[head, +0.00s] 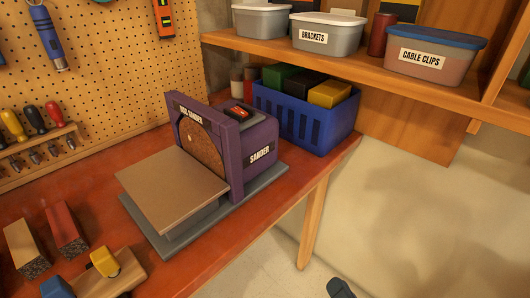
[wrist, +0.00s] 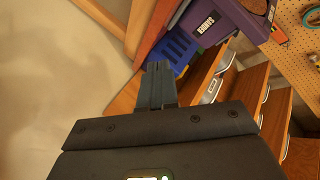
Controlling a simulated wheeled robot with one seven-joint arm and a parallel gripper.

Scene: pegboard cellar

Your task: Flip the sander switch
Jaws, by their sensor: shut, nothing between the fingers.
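A purple disc sander (head: 262,150) stands on a grey base plate on the workbench, with a round brown disc (head: 200,150) and a flat tan table (head: 172,187) in front. A small red switch (head: 240,112) sits on a dark plate on top of the sander's body. In the wrist view the purple sander (wrist: 200,22) shows at the top, turned on its side, its switch not seen clearly. My gripper (wrist: 158,68) is shut and empty, apart from the sander. In the head view only a dark piece at the bottom edge may be part of my arm.
A blue crate (head: 300,127) with coloured boxes stands just behind the sander. A shelf above holds labelled bins (head: 435,55). Wood blocks (head: 65,228) and a yellow-knobbed piece (head: 105,262) lie at the bench's front left. The floor right of the bench is clear.

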